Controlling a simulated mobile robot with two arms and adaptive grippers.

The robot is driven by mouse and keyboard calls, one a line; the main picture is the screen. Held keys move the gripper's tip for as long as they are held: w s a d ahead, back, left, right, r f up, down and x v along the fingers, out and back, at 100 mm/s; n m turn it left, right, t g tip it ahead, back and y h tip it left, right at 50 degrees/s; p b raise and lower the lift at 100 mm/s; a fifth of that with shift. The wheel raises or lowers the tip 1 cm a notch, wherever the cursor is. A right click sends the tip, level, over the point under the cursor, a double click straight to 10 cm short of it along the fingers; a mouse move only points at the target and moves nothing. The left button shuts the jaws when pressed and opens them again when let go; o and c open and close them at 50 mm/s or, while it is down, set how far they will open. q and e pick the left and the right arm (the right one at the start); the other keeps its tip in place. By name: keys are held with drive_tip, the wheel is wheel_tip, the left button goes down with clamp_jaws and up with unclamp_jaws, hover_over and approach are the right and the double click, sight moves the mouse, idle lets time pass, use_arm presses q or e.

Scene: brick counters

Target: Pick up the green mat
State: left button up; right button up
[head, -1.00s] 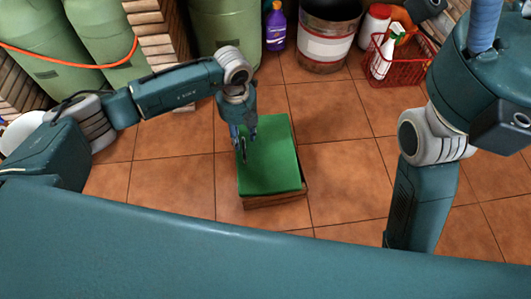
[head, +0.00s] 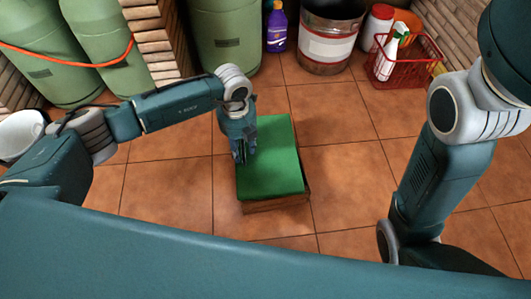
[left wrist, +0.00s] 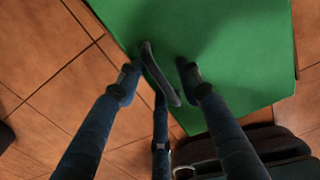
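The green mat (head: 272,165) lies flat on top of a low brown wooden box (head: 275,205) on the floor. It also fills the upper part of the left wrist view (left wrist: 225,45). My left gripper (head: 242,156) hangs fingers-down over the mat's left edge. In the left wrist view my left gripper (left wrist: 158,82) has its fingers spread apart, with nothing clearly held. A dark curved piece shows between the fingertips; I cannot tell what it is. Whether the fingers touch the mat is unclear. My right gripper is out of view.
Terracotta tiles (head: 345,190) around the box are clear. Behind stand green cylinders (head: 225,35), a purple bottle (head: 277,28), a large metal bucket (head: 328,35) and a red basket (head: 410,65) with bottles. A white bowl (head: 22,132) is at the far left.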

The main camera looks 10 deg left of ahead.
use_arm(q)
clamp_jaws()
